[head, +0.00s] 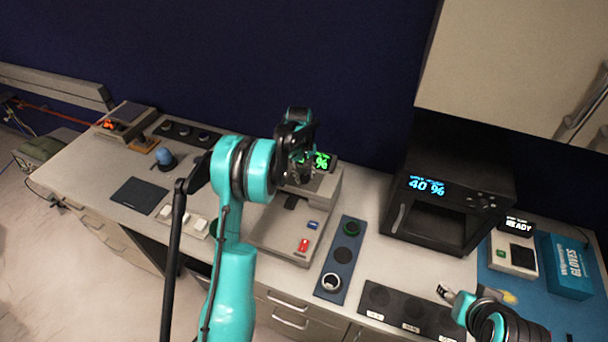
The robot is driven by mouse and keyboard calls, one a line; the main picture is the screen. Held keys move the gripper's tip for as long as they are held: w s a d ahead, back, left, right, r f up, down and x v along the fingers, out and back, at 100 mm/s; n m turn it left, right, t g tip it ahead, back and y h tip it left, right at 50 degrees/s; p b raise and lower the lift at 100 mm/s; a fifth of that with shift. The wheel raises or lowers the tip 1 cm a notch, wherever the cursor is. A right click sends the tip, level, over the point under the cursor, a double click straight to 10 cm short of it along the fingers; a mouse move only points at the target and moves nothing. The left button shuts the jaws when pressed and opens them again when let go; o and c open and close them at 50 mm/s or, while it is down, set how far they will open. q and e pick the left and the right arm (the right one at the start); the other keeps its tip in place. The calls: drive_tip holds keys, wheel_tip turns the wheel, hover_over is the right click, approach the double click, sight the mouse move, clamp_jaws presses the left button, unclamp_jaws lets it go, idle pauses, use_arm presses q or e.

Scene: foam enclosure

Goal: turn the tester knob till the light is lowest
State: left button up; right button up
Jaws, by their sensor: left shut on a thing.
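A grey bench device (268,240), which looks like the tester, stands mid-bench with a red switch and a blue one on its front. Its small green display (322,161) shows a "%" sign, but the digits are covered by my arm. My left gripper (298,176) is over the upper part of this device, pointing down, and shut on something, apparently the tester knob. The knob itself is hidden behind the gripper. My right gripper (446,292) is low at the right, above the bench's front; its finger opening is unclear.
A black oven-like box (447,197) reading "40 %" stands to the right. A blue plate (340,262) with round sockets lies between. A blue box (567,265) and a "READY" unit (514,252) are far right. A dark pad (139,195) lies left.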

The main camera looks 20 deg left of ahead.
sight(302, 176)
use_arm(q)
drive_tip(key=shift+f+m+b, duration=0.15)
drive_tip(key=shift+m+b, duration=0.8)
drive_tip(key=shift+m, duration=0.45)
drive_tip(key=shift+m+b, duration=0.7)
drive_tip(key=shift+m, duration=0.8)
drive_tip(key=o, duration=1.2)
drive_tip(key=shift+c, duration=0.2)
wheel_tip(302, 176, up, 12)
drive_tip(key=shift+a, duration=0.4)
drive_tip(key=shift+s, duration=0.1)
